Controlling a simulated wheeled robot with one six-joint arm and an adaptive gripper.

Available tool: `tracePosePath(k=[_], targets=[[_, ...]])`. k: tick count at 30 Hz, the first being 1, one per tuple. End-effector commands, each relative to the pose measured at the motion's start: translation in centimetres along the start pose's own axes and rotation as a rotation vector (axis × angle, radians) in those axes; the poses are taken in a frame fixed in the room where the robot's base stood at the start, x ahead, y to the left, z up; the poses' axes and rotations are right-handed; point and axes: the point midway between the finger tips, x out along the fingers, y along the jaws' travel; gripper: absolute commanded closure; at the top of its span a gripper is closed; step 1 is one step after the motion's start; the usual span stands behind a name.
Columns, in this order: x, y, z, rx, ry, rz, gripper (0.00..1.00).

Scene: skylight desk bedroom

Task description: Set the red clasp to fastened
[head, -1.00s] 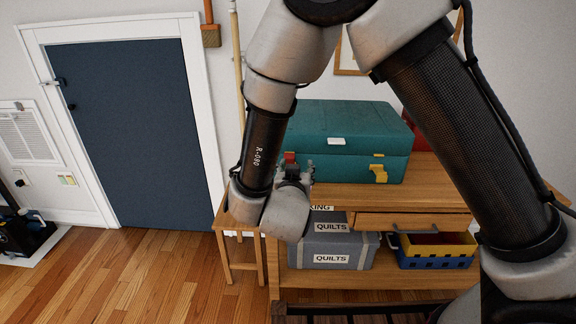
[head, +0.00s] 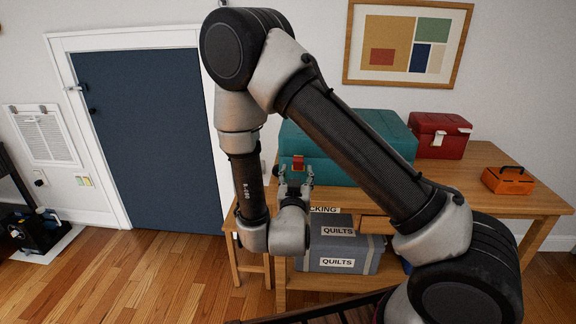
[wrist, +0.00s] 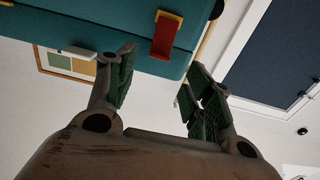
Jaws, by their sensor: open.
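The red clasp (head: 298,163) is on the front of the teal case (head: 318,146), near its left end. In the wrist view the red clasp (wrist: 164,37) shows as a red flap with a yellow piece at one end, against the teal front. I cannot tell whether it is latched. My gripper (head: 295,184) is just in front of and below the clasp. In the wrist view my gripper (wrist: 161,88) is open and empty, its two fingers apart. The clasp lies beyond the fingertips, roughly between them, and looks untouched.
The case stands on a wooden workbench (head: 480,188). A red box (head: 440,136) and a small orange toolbox (head: 508,180) are to its right. Grey quilts bins (head: 345,250) sit below. My forearm covers the case's right front. Open floor lies left.

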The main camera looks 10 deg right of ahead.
Motion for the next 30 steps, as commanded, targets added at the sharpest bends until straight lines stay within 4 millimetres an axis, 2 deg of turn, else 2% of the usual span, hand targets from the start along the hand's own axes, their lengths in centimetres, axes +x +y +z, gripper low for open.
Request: tracePosePath(k=[13, 18, 25, 30], targets=[[6.5, 0.1, 0.0, 0.006, -0.001, 0.003, 0.48], [7.5, 0.0, 0.0, 0.005, -0.001, 0.001, 0.48], [7.5, 0.0, 0.0, 0.004, -0.001, 0.001, 0.48], [7.5, 0.0, 0.0, 0.004, -0.001, 0.001, 0.79]])
